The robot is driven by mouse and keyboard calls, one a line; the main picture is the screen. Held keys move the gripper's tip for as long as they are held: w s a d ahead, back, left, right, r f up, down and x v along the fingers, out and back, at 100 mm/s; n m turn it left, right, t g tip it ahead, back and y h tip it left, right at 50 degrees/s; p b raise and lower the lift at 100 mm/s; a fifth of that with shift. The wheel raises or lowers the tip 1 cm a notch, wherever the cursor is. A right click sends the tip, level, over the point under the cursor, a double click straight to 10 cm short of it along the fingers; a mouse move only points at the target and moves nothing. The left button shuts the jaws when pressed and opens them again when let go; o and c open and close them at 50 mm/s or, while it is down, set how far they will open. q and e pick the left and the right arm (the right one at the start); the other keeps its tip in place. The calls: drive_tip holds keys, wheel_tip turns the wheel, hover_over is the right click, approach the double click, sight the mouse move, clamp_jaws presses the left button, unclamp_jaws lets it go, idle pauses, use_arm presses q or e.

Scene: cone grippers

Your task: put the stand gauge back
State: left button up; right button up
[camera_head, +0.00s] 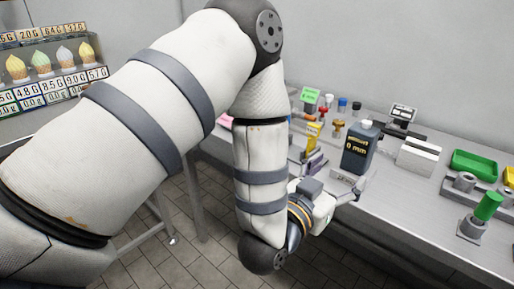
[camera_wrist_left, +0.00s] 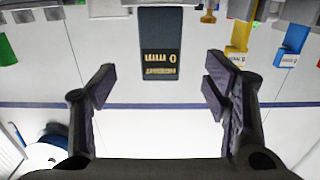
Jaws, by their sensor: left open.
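The block also shows in the left wrist view (camera_wrist_left: 160,62), upside down, ahead of and between the fingers. My left gripper (camera_head: 352,188) is at the bench's front edge, on the near side of the block. In the left wrist view my left gripper (camera_wrist_left: 160,88) is open with nothing between its fingers. My right gripper is not in view.
The bench (camera_head: 395,205) holds a white box (camera_head: 418,157), a green tray (camera_head: 475,164) and a green cylinder (camera_head: 488,206) in a grey holder at right. Several small coloured items crowd the bench left of the block. A rack of cones (camera_head: 42,65) stands at far left.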

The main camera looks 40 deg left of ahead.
use_arm(q)
drive_tip(key=s+a+f+g, duration=0.1)
drive_tip(key=s+f+g, duration=0.5)
drive_tip(key=f, duration=0.5)
drive_tip(key=s+a+f+g, duration=0.1)
drive_tip(key=s+f+g, duration=0.3)
drive_tip(key=s+f, duration=0.55)
drive_tip(key=s+a+f+g, duration=0.1)
drive_tip(key=s+f+g, duration=0.2)
drive_tip(key=s, duration=0.5)
drive_tip(key=s+a+f+g, duration=0.1)
drive_tip(key=s+f+g, duration=0.1)
drive_tip(key=s, duration=0.6)
drive_tip(key=s+a+f+g, duration=0.1)
drive_tip(key=s+f+g, duration=0.2)
drive_tip(key=s+g, duration=0.2)
drive_tip(key=s, duration=0.3)
drive_tip(key=shift+f+n+y, duration=0.3)
drive_tip(key=shift+n, duration=0.1)
